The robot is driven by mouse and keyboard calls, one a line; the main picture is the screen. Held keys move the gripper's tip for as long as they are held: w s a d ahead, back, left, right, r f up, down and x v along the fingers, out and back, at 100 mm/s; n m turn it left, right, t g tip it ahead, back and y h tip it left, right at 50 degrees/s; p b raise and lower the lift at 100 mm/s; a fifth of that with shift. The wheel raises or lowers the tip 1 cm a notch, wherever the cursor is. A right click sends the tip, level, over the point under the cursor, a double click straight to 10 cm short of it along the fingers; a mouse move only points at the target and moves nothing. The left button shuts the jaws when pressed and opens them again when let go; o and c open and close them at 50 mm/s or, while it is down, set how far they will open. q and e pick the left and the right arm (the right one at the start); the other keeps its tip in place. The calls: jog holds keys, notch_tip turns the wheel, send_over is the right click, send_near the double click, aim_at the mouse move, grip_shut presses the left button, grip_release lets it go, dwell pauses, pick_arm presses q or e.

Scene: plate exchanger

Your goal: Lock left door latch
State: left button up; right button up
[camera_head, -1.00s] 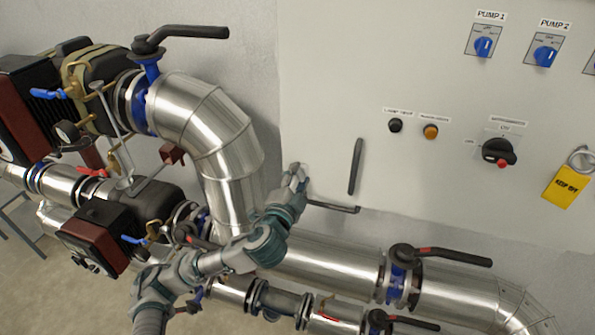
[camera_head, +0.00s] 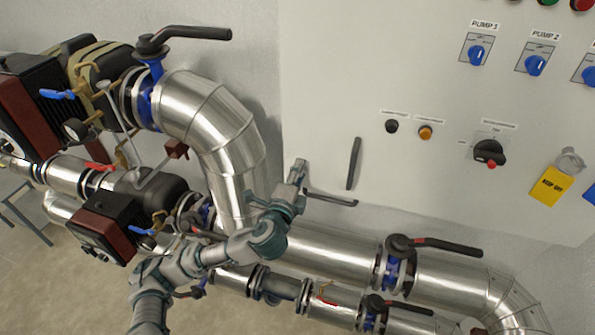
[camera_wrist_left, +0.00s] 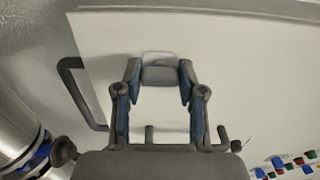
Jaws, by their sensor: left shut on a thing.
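The grey cabinet door (camera_head: 330,90) has a small pale grey latch at its lower left edge. In the left wrist view the latch (camera_wrist_left: 160,72) sits between my fingers. My left gripper (camera_head: 298,172) is at that edge in the head view, and its fingers also show in the left wrist view (camera_wrist_left: 158,80). It is shut on the latch, with one finger on each side. In the head view the fingers mostly hide the latch. My right gripper is not in view.
A dark upright handle (camera_head: 353,163) and a dark lever (camera_head: 330,198) stand out right of my gripper. A bent dark bar (camera_wrist_left: 75,90) shows in the wrist view. Silver pipes (camera_head: 320,255) and a valve lever (camera_head: 447,246) lie below.

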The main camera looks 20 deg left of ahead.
pick_arm(q)
jog(key=shift+f, duration=0.3)
jog(key=o, duration=1)
jog(key=shift+o, duration=0.7)
jog(key=shift+d+r, duration=0.1)
jog(key=s, duration=0.7)
jog(key=shift+a, duration=0.2)
jog(key=shift+s+f, duration=0.1)
jog(key=shift+f, duration=0.1)
